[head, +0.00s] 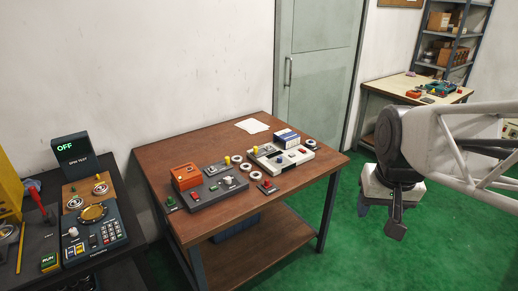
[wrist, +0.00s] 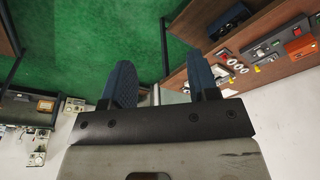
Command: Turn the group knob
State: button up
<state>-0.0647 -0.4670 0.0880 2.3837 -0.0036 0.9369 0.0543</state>
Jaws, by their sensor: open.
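Several knobs show, and I cannot read which is labelled group. A pale knob (head: 228,181) sits on a dark grey box on the brown table. Another pale knob (head: 73,232) is on the dark keypad panel (head: 96,238) at the left. My gripper (head: 382,216) hangs over the green floor, right of the brown table and well apart from every knob. In the wrist view its two blue fingers (wrist: 160,65) stand apart with nothing between them.
The brown table (head: 290,192) holds an orange box (head: 185,176), a white unit (head: 281,157) and several rings. A screen reading OFF (head: 71,149) stands behind the left panel. A second bench (head: 380,90) and shelves are at the back right. Green floor is clear around my gripper.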

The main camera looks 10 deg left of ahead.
jog(key=w+a, duration=0.4)
jog(key=w, duration=0.4)
jog(key=w+a, duration=0.4)
jog(key=w, duration=0.3)
jog(key=n+g, duration=0.2)
send_over(228, 178)
jog(key=d, duration=0.1)
notch_tip(228, 178, down, 24)
jog(key=shift+s+d+r, duration=0.1)
jog(key=shift+s, duration=0.05)
jog(key=shift+a+f, duration=0.45)
jog(key=shift+f, duration=0.05)
jog(key=shift+a+f, duration=0.1)
jog(key=shift+f, duration=3.8)
jog(key=shift+c, duration=0.3)
